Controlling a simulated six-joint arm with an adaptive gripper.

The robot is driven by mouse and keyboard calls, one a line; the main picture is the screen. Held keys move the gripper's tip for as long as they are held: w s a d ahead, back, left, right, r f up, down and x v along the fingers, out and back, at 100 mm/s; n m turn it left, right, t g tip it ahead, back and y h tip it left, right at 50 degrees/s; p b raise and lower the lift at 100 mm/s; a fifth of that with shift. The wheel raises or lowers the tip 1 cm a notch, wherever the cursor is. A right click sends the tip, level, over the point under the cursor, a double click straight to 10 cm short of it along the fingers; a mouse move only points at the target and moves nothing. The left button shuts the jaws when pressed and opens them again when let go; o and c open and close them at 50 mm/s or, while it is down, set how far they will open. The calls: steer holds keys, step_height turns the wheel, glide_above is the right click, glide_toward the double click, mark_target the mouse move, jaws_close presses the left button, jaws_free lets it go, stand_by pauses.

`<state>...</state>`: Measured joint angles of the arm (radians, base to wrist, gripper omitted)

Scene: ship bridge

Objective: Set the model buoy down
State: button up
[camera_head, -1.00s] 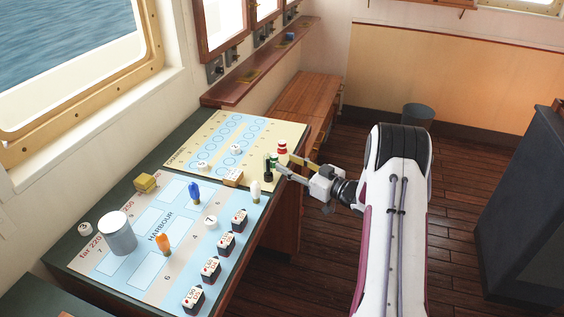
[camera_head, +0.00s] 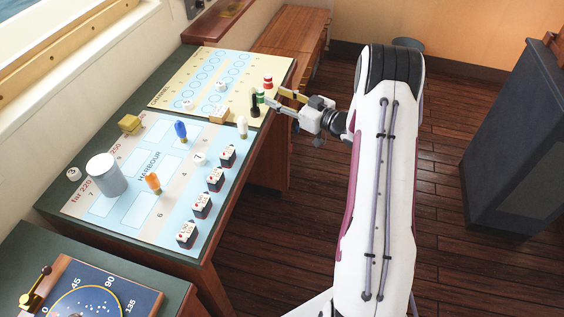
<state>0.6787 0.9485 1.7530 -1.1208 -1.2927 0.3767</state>
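Small model buoys stand at the right edge of the cream chart: a red-and-white one (camera_head: 268,82), a green-and-white one (camera_head: 260,97) and a black one (camera_head: 255,107). The frames do not show which of them the task means. My gripper (camera_head: 274,95) reaches in from the right at the height of these buoys. Its two fingers are spread apart, the yellow one ending near the red-and-white buoy and the grey one beside the green-and-white buoy. No buoy is clearly clamped between them. Contact with the green-and-white buoy is too small to tell.
A white peg (camera_head: 242,127) and a tan block (camera_head: 219,115) stand close by. The blue harbour chart (camera_head: 125,215) holds a grey cylinder (camera_head: 106,174), blue and orange pegs, and several black-and-white blocks along its right side. The table's edge lies just right of the buoys.

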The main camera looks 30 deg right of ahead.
step_height(320, 180, up, 6)
steer(key=w+r+h, duration=0.1)
steer(key=w+h, duration=0.1)
steer(key=h, duration=0.1)
steer(key=s+a+r+m+g+h, duration=0.2)
steer(key=s+a+r+h, duration=0.1)
steer(key=s+r, duration=0.25)
steer(key=s+a+r+m+g+h, duration=0.1)
steer(key=s+a+r+g+h, duration=0.2)
steer(key=r, duration=0.4)
steer(key=s+a+f+g+y, duration=0.1)
steer(key=s+a, duration=0.4)
steer(key=s, duration=0.7)
steer(key=s+a+f+m+g+y, duration=0.1)
steer(key=s+a, duration=0.5)
steer(key=s, duration=0.6)
steer(key=s+a+f+g, duration=0.1)
steer(key=s+a+g, duration=0.2)
steer(key=s, duration=0.9)
steer(key=a, duration=0.3)
steer(key=shift+s+y, duration=0.2)
steer(key=shift+y, duration=0.2)
steer(key=shift+c, duration=1)
